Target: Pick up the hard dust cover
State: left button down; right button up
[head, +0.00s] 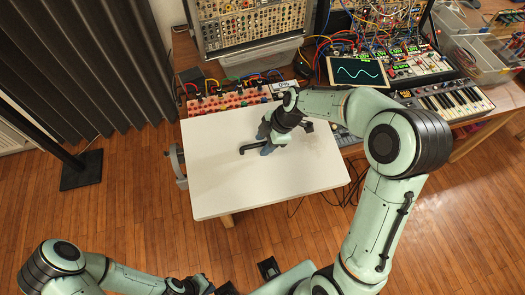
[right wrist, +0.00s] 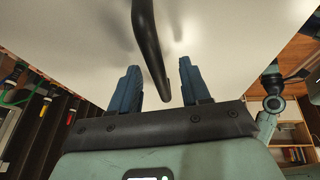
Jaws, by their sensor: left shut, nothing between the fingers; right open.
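The hard dust cover (head: 225,185) is a large off-white flat panel in the middle of the head view. A black bar handle (head: 247,149) runs across its top. My right gripper (head: 269,147) is over the middle of the handle, pointing down. In the right wrist view, its two blue fingers (right wrist: 160,92) are open, with the black handle (right wrist: 148,45) showing between them. I cannot tell whether they touch it. The pale cover (right wrist: 220,50) fills the background there. My left gripper (head: 227,288) is shut and empty at the bottom edge, away from the cover; its fingertips are hard to make out.
A red-knobbed panel (head: 225,103) with cables lies just behind the cover. A modular rack (head: 245,22), a screen (head: 358,71) and a keyboard (head: 455,102) stand behind and to the right. A black stand base (head: 82,170) is on the left floor.

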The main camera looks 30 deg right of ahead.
dwell(0.4)
grip_shut()
jog(key=shift+f, duration=0.1)
dwell(1.2)
